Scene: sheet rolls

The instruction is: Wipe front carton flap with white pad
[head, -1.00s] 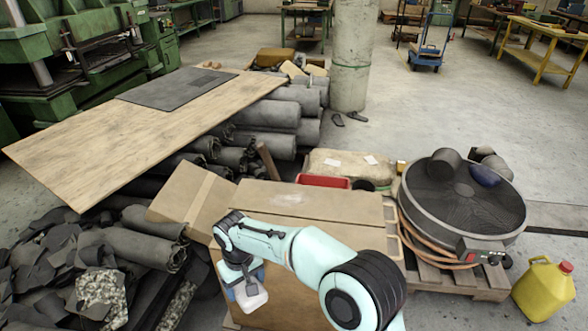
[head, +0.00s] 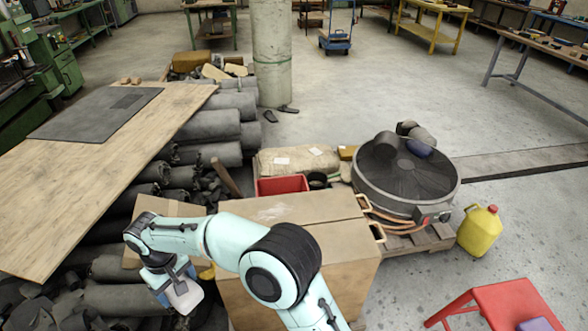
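The brown carton (head: 345,272) stands in the lower middle, its top mostly closed. A pale, scuffed smear (head: 272,210) shows on the top. My arm crosses in front and hides much of the top and front, so I cannot make out the whole front flap. Another cardboard flap (head: 172,208) sticks out at the carton's left. My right gripper (head: 172,284) hangs left of the carton's front, pointing down. It is shut on the white pad (head: 186,297), which shows below the fingers, apart from the carton. My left gripper is not in view.
Dark sheet rolls (head: 212,124) and scraps lie left, under a plywood board (head: 75,190). A red bin (head: 282,185) stands behind the carton. A round dark sieve (head: 405,175) rests on a pallet at right, beside a yellow jug (head: 480,230). A red stool (head: 500,305) stands front right.

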